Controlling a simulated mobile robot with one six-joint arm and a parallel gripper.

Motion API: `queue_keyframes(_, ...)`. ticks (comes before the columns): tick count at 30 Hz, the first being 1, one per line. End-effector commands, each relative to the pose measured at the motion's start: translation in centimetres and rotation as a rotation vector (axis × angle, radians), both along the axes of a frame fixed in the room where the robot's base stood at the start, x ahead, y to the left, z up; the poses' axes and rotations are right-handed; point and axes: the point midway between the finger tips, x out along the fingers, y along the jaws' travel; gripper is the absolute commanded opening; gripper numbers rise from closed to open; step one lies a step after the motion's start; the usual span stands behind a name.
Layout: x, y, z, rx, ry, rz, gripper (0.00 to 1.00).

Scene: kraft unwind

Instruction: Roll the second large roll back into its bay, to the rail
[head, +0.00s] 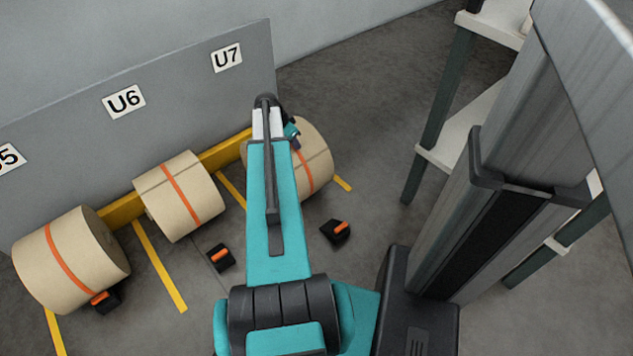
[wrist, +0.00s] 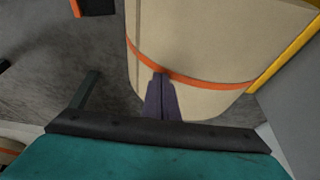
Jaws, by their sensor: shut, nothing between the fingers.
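The large tan roll with an orange band (head: 314,150) lies on the floor under the U7 sign, partly hidden behind my arm. It fills the upper middle of the wrist view (wrist: 200,45). My gripper (wrist: 160,80) is shut and empty, its fingertips at the roll's side by the orange band; I cannot tell whether they touch. The yellow rail (head: 225,152) runs along the wall's foot and shows at the upper right of the wrist view (wrist: 293,50). The gap between roll and rail is hidden by my arm.
Another banded roll (head: 180,195) lies by the rail under U6, and a bigger one (head: 70,258) at the left has a black-orange chock (head: 106,299) in front. Loose chocks (head: 221,257) (head: 336,231) lie on the floor. A white-topped table (head: 470,125) stands right.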

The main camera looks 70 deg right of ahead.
Motion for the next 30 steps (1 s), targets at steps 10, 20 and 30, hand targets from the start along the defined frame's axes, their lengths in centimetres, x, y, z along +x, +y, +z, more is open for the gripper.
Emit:
queue_keyframes(10, 1.2, -0.8, -0.1, 0.0, 0.001, 0.0, 0.0)
queue_keyframes(20, 1.6, -1.1, -0.2, 0.0, 0.001, 0.0, 0.0)
queue_keyframes(30, 1.8, -1.2, -0.1, 0.0, 0.002, 0.001, 0.0)
